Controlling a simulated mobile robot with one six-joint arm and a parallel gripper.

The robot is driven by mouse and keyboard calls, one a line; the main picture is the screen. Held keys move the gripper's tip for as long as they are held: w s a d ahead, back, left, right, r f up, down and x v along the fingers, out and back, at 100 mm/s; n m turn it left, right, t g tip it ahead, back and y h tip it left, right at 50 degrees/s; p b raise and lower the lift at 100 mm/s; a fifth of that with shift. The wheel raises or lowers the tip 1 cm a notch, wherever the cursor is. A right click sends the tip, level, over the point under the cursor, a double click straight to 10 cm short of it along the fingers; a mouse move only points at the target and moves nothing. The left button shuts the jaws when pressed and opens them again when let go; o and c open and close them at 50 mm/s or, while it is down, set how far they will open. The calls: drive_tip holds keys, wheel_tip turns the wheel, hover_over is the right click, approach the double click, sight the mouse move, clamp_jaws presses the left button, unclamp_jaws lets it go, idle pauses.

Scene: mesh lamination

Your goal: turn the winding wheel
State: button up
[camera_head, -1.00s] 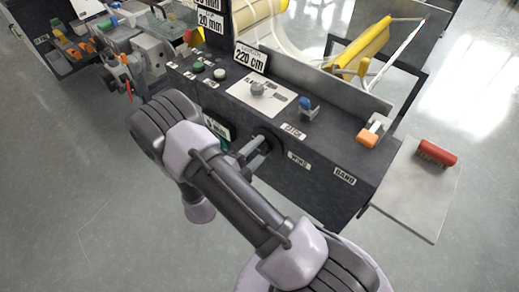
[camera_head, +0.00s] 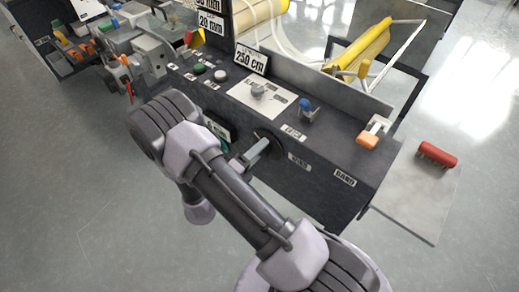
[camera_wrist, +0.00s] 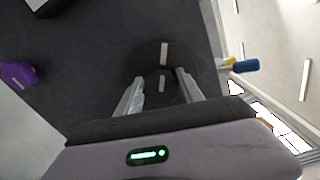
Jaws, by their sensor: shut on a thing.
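The winding wheel (camera_wrist: 163,52) is a dark disc with a pale mark across it, on the dark front face of the machine. It also shows in the head view (camera_head: 273,139), partly hidden behind my gripper. My gripper (camera_wrist: 160,90) is at the wheel, its two pale fingers set on either side and shut on it. In the head view my gripper (camera_head: 257,152) reaches the front panel left of the WIND label (camera_head: 299,162). The length sign (camera_head: 252,59) on top of the machine reads 250 cm.
The machine top carries a grey knob (camera_head: 258,88), a blue-topped lever (camera_head: 306,108) and an orange-ended clamp (camera_head: 370,135). A side plate (camera_head: 408,200) with a red-handled brush (camera_head: 436,155) juts out at the right. Yellow rolls (camera_head: 365,42) lie behind. Floor in front is open.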

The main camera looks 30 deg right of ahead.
idle(0.3)
drive_tip(key=o, duration=1.4)
drive_tip(key=shift+a, duration=0.1)
drive_tip(key=p+v, duration=0.4)
drive_tip(key=v, duration=1.3)
drive_tip(key=shift+s+a+p, duration=0.1)
drive_tip(key=shift+p, duration=0.25)
drive_tip(key=shift+r, duration=0.1)
